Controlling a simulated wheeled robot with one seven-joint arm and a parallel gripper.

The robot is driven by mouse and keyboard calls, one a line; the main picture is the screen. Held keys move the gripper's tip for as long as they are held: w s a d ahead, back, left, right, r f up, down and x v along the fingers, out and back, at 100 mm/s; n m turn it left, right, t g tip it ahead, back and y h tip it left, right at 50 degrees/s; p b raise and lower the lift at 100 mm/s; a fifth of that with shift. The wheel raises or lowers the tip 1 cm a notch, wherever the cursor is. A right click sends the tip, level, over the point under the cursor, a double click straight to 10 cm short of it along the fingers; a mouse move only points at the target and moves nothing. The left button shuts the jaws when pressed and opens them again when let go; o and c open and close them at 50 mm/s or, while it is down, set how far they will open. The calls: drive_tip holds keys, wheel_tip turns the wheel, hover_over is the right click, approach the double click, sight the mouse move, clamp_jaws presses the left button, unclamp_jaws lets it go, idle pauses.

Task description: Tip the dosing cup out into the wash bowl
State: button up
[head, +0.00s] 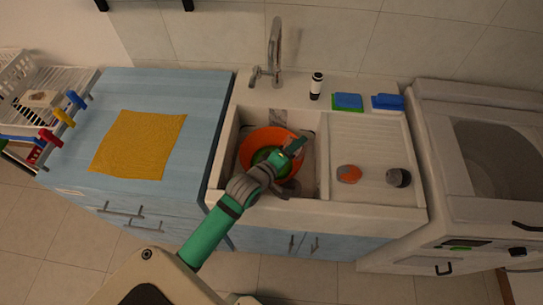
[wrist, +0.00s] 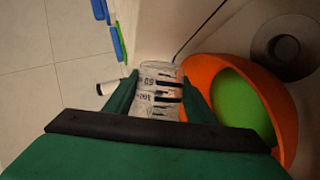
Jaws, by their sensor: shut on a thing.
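The dosing cup (wrist: 157,92) is clear with black graduation marks. It sits between the two green fingers of my gripper (wrist: 158,82), which is shut on it. In the head view my gripper (head: 292,150) is over the right side of the sink basin, by the bowl's right rim. The orange wash bowl (head: 250,140) stands in the basin, partly hidden by my arm. In the wrist view the bowl (wrist: 285,115) is just right of the cup, with a round green thing (wrist: 240,105) inside it. I cannot tell the cup's contents or exact tilt.
The faucet (head: 274,50) stands behind the basin. A white bottle with a black top (head: 316,86) and sponges (head: 348,101) are on the back ledge. An orange item (head: 349,174) and a dark round item (head: 398,178) lie on the drainboard. A yellow cloth (head: 138,145) covers part of the left counter.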

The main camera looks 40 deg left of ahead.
drive_tip(key=shift+o, duration=0.2)
drive_tip(key=shift+d+r+m+g+y+b, duration=0.1)
drive_tip(key=shift+r+m+g+y+b, duration=0.3)
drive_tip(key=shift+r+m+y, duration=0.7)
drive_tip(key=shift+w+d+r+m+g+y, duration=0.2)
drive_tip(key=shift+r+m+g+y, duration=0.15)
drive_tip(key=shift+m, duration=0.45)
drive_tip(key=shift+w+d+r+m+g+y+b, duration=0.15)
drive_tip(key=shift+d+r+m+y+b, duration=0.2)
drive_tip(key=shift+d+m+y, duration=0.25)
drive_tip(key=shift+w+d+r+m+g+y+b, duration=0.15)
drive_tip(key=shift+d+r+m+y+b, duration=0.1)
drive_tip(key=shift+d+r+m+y, duration=0.3)
drive_tip(key=shift+d+r+m+y+b, duration=0.6)
drive_tip(key=shift+d+m+y, duration=0.45)
drive_tip(key=shift+m, duration=0.2)
wheel_tip(320, 180, up, 5)
hover_over(305, 149)
drive_tip(key=d, duration=0.2)
drive_tip(key=shift+w+r, duration=0.15)
drive_tip(key=shift+w, duration=0.15)
drive_tip(key=shift+a, duration=0.1)
